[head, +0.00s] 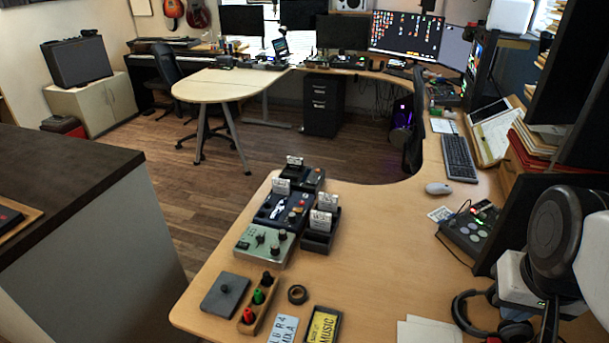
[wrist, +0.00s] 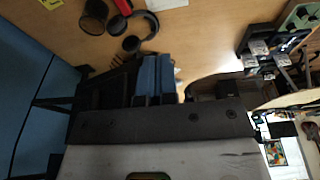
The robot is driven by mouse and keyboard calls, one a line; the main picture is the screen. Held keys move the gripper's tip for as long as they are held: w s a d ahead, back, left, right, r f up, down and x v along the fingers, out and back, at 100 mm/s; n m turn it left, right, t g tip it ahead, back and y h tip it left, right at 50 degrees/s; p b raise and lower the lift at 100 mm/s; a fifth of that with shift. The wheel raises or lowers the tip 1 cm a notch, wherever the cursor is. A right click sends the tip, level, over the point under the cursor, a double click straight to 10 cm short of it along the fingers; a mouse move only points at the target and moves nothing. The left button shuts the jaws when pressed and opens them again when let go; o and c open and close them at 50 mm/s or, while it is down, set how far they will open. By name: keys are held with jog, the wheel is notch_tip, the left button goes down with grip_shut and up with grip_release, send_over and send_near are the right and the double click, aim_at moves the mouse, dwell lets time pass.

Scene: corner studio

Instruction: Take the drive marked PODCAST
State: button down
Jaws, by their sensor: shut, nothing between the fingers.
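Several small upright pieces with white labels stand in dark holders on the wooden desk: one at the back (head: 294,161), one on the left (head: 281,186) and two on the right, the rear one (head: 328,202) and the front one (head: 320,220). Their print is too small to read, so I cannot tell which, if any, says PODCAST. White-labelled pieces (wrist: 258,47) also show at the right of the wrist view. My gripper (wrist: 156,58) is shut and empty, its blue fingers together over the desk, apart from these pieces. In the head view its fingers cannot be made out.
Headphones (wrist: 140,30) lie near my gripper. Mid-desk is clear.

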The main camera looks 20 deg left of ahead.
jog(key=c, duration=1.8)
grip_release()
jog(key=o, duration=0.8)
